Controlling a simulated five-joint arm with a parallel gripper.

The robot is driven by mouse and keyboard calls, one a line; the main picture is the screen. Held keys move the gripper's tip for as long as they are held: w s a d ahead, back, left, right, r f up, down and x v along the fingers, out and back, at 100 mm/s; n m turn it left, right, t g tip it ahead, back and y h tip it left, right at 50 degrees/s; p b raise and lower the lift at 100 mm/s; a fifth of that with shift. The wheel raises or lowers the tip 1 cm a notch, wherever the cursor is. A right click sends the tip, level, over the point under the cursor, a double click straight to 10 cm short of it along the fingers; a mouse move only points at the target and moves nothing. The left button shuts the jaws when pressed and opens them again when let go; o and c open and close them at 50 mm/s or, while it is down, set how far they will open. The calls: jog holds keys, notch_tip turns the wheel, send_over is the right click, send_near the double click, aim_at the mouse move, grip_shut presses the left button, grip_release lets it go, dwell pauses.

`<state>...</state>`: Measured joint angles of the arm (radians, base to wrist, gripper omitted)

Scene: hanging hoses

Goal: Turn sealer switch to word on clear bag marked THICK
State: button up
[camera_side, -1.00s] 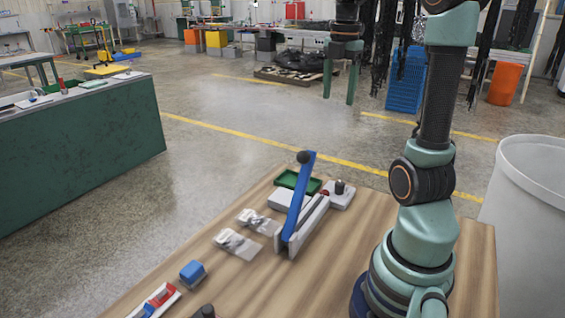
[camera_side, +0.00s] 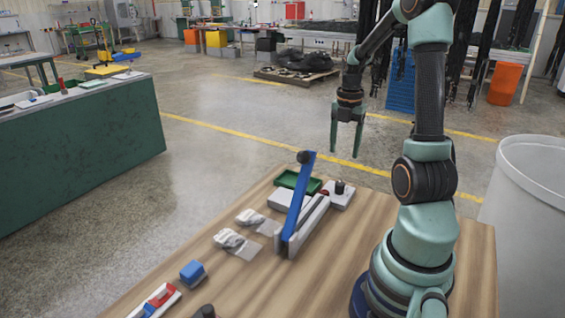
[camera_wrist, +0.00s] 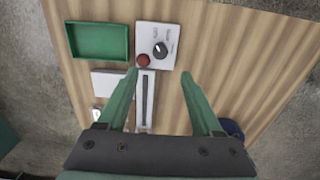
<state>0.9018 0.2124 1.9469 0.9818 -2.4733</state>
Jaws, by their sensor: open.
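The sealer (camera_side: 305,222) stands on the wooden table with its blue lever arm (camera_side: 297,200) raised; its slotted bed shows in the wrist view (camera_wrist: 146,95). A white switch panel (camera_wrist: 157,43) with a black knob (camera_wrist: 161,49) lies at its far end; the knob also shows in the side view (camera_side: 340,187). The words around the knob are too small to read. Two clear bags (camera_side: 241,246) and (camera_side: 256,220) lie left of the sealer; no marking on them is legible. My gripper (camera_side: 346,150) is open and empty, pointing down above the switch end.
A green tray (camera_wrist: 99,41) lies beside the switch panel. A blue block (camera_side: 193,272) and a red-and-white item (camera_side: 158,300) lie at the table's near left. A large white bin (camera_side: 530,200) stands right of the table.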

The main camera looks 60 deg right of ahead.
aim_at(340, 183)
notch_tip(340, 183, down, 11)
jog(key=shift+f, duration=0.1)
dwell(0.3)
grip_shut()
